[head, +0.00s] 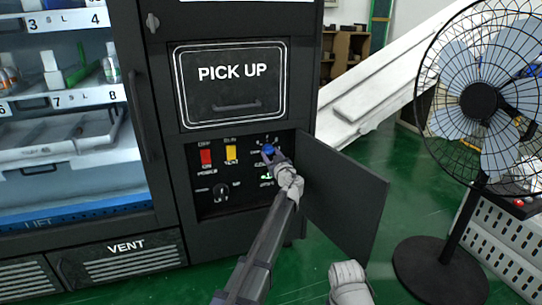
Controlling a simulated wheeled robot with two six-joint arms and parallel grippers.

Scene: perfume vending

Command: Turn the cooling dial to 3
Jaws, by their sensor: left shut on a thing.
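The blue cooling dial (268,149) sits at the upper right of the control panel in the open compartment of the black vending machine. My left gripper (268,157) is shut on this dial. Its fingers cover part of the knob and the marks around it, so I cannot read the number it points to. A pale part of my right arm shows at the bottom edge, but its gripper does not show.
The panel also has a red switch (206,157), a yellow switch (231,153) and a black knob (220,191). The open compartment door (345,200) stands out to the right. A standing fan (480,100) is farther right on the green floor.

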